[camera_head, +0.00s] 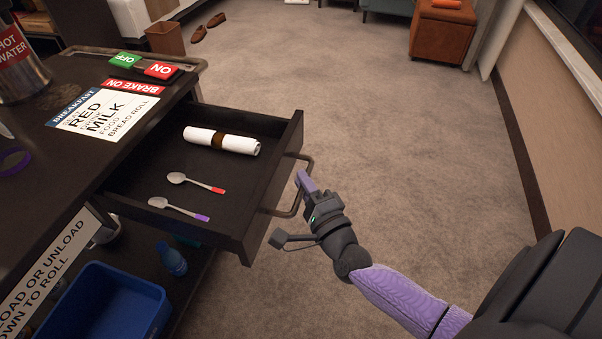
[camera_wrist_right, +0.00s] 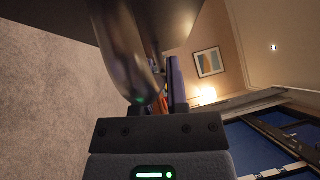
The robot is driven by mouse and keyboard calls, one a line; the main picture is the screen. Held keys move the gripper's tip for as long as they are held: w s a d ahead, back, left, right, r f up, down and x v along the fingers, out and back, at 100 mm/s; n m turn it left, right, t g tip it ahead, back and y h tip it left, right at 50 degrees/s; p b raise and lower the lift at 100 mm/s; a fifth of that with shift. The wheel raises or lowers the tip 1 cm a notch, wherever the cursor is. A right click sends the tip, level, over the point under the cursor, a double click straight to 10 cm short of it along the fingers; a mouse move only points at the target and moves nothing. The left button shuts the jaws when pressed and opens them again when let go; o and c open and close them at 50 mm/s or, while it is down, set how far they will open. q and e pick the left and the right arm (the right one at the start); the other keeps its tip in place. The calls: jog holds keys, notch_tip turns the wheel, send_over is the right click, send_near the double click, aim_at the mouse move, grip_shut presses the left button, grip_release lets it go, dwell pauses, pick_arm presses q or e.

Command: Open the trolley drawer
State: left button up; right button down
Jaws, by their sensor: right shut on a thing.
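The trolley (camera_head: 60,180) is dark and stands at the left in the head view. Its drawer (camera_head: 275,190) is pulled out to the right, with a rolled white napkin (camera_head: 222,140) and two spoons (camera_head: 195,182) inside. A metal bar handle (camera_head: 284,213) is on the drawer's front. My right gripper (camera_head: 301,192) is at the handle, shut on it, with its purple finger beside the bar. My left gripper is out of view.
A blue bin (camera_head: 105,305) sits on the shelf below the drawer. A hot water urn (camera_head: 20,60), a card (camera_head: 105,113) and ON/OFF signs (camera_head: 143,66) are on the trolley top. Carpet (camera_head: 420,120) to the right of the drawer is clear. An orange ottoman (camera_head: 440,35) stands far back.

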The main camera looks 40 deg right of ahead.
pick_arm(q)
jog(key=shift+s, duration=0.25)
pick_arm(e)
jog(key=c, duration=0.7)
grip_release()
jog(key=shift+o, duration=0.2)
jog(key=shift+s, duration=0.3)
pick_arm(q)
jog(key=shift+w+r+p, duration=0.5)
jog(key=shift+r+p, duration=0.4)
jog(key=shift+p, duration=0.1)
pick_arm(e)
jog(key=s+a+f, duration=0.1)
jog(key=s, duration=0.8)
jog(key=shift+a+f, duration=0.15)
jog(key=shift+f, duration=0.1)
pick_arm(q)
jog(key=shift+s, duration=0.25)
